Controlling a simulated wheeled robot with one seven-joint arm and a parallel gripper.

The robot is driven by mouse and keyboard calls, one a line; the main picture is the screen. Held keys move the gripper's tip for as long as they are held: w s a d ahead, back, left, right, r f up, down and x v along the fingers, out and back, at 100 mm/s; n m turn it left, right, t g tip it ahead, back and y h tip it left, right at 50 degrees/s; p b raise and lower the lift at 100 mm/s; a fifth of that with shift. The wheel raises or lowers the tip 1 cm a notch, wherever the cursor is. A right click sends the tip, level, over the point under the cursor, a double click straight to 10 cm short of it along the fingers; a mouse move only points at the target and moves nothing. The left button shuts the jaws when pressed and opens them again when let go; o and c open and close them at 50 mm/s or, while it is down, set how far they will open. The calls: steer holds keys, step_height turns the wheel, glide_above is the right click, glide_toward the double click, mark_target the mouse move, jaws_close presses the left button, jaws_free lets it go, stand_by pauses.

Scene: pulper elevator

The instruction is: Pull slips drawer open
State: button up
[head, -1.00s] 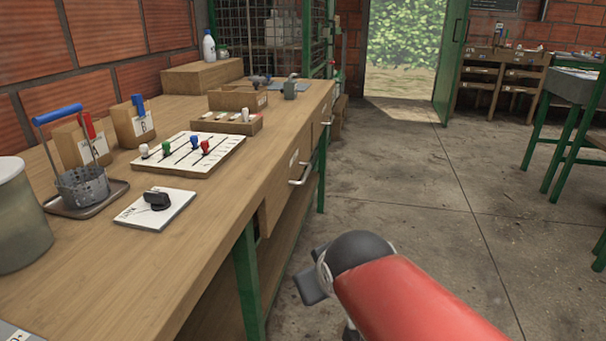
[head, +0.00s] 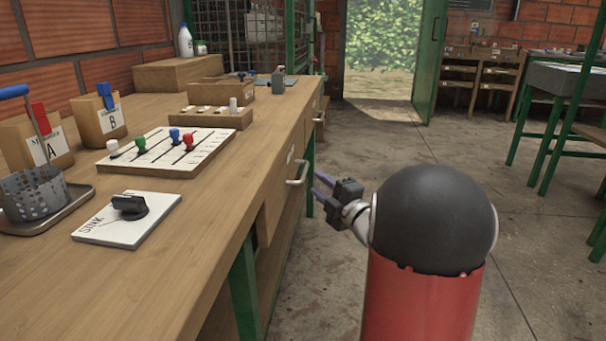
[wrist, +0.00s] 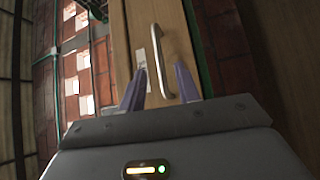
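A wooden drawer front (head: 273,206) with a metal bar handle (head: 297,174) and a small pale label is on the aisle side of the workbench. It looks flush with the bench; I cannot read the label. In the wrist view, the purple fingers of my gripper (wrist: 160,80) are open and empty, one on each side of the upright-looking handle (wrist: 166,60). The drawer front (wrist: 134,35) and label (wrist: 141,60) show behind. Contact with the handle is not visible.
The workbench (head: 215,200) carries a switch board (head: 165,150), a dial plate (head: 128,215), boxes A (head: 35,145) and B (head: 98,118). A farther handle (head: 320,119) sits along the bench. The concrete floor (head: 450,160) to the right is open.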

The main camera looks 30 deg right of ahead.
mark_target(304, 170)
steer(key=x, duration=0.7)
steer(key=shift+w+r+p, duration=0.1)
steer(key=shift+p, duration=0.2)
steer(key=shift+c, duration=0.3)
jaws_close()
